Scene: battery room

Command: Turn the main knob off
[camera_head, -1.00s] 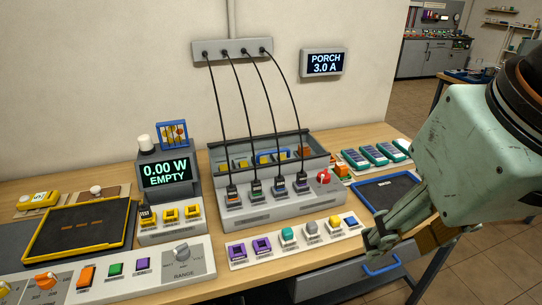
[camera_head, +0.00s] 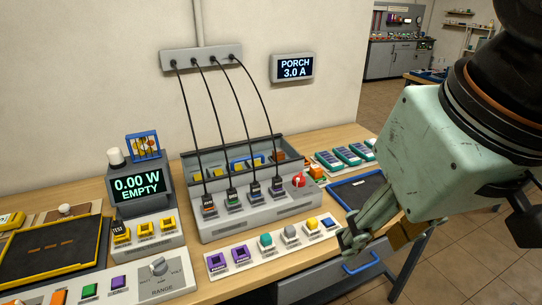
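A red knob (camera_head: 299,180), likely the main knob, sits at the right end of the grey charging panel (camera_head: 240,222) with several plugged black cables. The angle of its pointer is too small to read surely. My gripper (camera_head: 362,238) hangs at the right, in front of and to the right of the red knob, apart from it and above the bench's front edge. Its fingers are seen from the side and partly overlap, so their opening is unclear. I see nothing held in it.
A strip of coloured buttons (camera_head: 290,234) lies in front of the panel. A dark blue-edged tray (camera_head: 350,192) and green battery packs (camera_head: 348,155) are to its right. A meter reading 0.00 W EMPTY (camera_head: 139,188) stands left. A wall display (camera_head: 293,67) reads PORCH 3.0 A.

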